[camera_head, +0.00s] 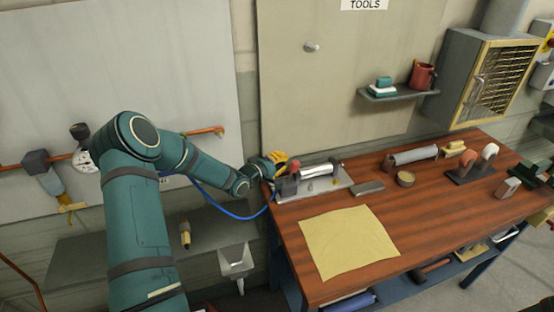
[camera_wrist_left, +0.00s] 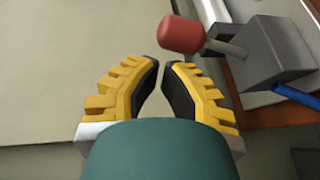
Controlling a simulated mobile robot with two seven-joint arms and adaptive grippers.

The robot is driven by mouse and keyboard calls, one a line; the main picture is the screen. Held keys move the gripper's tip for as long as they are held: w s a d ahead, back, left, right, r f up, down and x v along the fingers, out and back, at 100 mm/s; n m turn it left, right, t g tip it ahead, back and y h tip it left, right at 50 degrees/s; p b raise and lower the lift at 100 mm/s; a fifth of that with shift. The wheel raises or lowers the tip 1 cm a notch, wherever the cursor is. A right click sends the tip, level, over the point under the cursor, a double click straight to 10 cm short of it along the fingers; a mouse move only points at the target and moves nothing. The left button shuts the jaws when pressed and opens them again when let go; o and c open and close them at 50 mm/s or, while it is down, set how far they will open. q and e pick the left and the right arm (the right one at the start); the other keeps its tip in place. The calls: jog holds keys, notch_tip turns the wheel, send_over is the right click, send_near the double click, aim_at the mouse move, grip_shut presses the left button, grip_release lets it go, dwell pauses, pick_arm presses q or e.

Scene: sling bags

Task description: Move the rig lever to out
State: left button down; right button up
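The rig stands on the left back end of the wooden bench, a metal base plate (camera_head: 335,189) with a grey block (camera_head: 287,187) and a silver cylinder (camera_head: 318,171). Its lever has a red knob (camera_head: 295,166), which shows large in the left wrist view (camera_wrist_left: 181,34) on a short metal rod from the grey block (camera_wrist_left: 265,55). My left gripper (camera_head: 281,160), with yellow fingers and black pads, is just left of the knob. In the wrist view its fingertips (camera_wrist_left: 163,66) are slightly apart, with nothing between them, and the knob lies beyond them. My right gripper is out of view.
A blue hose (camera_head: 235,215) hangs from the rig's left side. A yellow cloth (camera_head: 347,242) lies on the bench front. A grey bar (camera_head: 367,187) and a round tin (camera_head: 405,179) sit right of the rig. A shelf (camera_head: 400,93) hangs above.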

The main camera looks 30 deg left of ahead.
pick_arm(q)
jog(key=shift+s+f, duration=0.15)
jog(key=shift+s+a+f, duration=0.1)
jog(key=shift+a, duration=0.2)
jog(key=v, duration=1.2)
jog(key=shift+d, duration=0.25)
